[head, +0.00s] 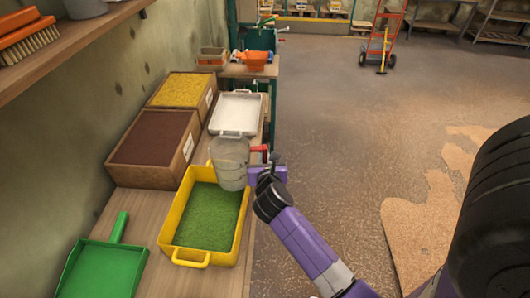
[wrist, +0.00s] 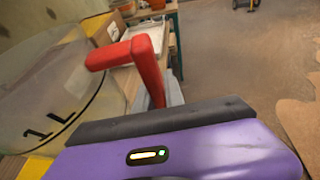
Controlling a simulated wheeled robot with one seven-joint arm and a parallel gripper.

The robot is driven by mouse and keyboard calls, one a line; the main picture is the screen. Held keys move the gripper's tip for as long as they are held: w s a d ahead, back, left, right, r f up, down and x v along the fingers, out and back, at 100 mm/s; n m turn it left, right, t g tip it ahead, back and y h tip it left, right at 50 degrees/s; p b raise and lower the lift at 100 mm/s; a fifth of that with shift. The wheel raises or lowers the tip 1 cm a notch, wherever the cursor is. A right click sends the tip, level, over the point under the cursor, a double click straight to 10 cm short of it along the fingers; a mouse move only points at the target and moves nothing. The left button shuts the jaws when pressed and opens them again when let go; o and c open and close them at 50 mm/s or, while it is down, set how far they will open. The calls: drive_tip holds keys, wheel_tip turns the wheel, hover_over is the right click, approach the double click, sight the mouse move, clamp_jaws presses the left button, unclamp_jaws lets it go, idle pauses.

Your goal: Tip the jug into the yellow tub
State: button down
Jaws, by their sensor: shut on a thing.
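The jug (head: 229,165) is clear plastic with a red handle (head: 259,149). It is held above the far end of the yellow tub (head: 168,226) and looks close to upright. The tub stands on the bench with green grainy material (head: 210,217) inside. My gripper (head: 266,172) is shut on the jug's handle, at the jug's right side. In the wrist view the jug (wrist: 40,95) fills the left, with a "1 L" mark, and its red handle (wrist: 148,70) runs down behind my gripper. The jug's contents cannot be made out.
A white tray (head: 236,112) lies just beyond the jug. Wooden boxes of brown (head: 150,138) and yellow material (head: 182,91) stand along the wall. A green dustpan (head: 100,268) lies nearer. A shelf (head: 75,45) overhangs the upper left.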

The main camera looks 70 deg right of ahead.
drive_tip(key=shift+r, duration=2)
